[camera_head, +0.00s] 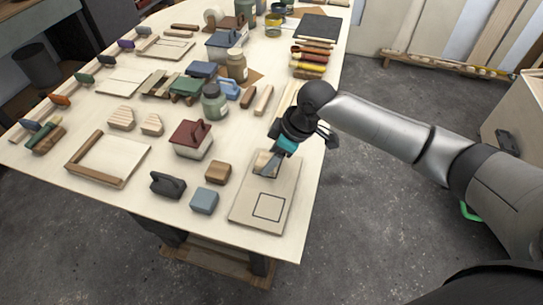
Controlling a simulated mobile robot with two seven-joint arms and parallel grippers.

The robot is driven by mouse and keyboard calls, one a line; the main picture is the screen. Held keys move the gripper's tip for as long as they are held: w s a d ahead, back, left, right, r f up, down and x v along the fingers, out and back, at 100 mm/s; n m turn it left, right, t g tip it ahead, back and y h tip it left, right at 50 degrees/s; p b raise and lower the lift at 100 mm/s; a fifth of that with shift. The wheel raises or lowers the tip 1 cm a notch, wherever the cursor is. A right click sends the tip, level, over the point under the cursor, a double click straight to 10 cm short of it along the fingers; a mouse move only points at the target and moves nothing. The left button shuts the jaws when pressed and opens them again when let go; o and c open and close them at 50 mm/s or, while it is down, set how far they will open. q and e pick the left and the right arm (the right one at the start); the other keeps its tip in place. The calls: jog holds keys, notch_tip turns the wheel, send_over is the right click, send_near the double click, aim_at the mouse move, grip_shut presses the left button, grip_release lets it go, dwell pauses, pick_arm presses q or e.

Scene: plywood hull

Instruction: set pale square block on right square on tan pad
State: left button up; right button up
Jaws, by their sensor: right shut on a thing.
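The tan pad (241,212) lies at the near right corner of the table. One dark-outlined square (268,207) shows bare on its near part. My right gripper (267,168) reaches in from the right, pointing down over the far part of the pad. It is shut on the pale square block (261,159), which is partly covered by the fingers. I cannot tell whether the block touches the pad. My left gripper is not in view.
Left of the pad are a brown block (218,173), a blue-grey block (204,201), a dark handled block (168,184) and a red-topped box (191,140). A framed board (116,157) lies further left. Jars and many blocks crowd the back.

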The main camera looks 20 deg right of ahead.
jog(key=o, duration=1.4)
jog(key=shift+r, duration=0.1)
jog(key=p+v, duration=0.2)
jog(key=v, duration=1.3)
jog(key=shift+r, duration=0.1)
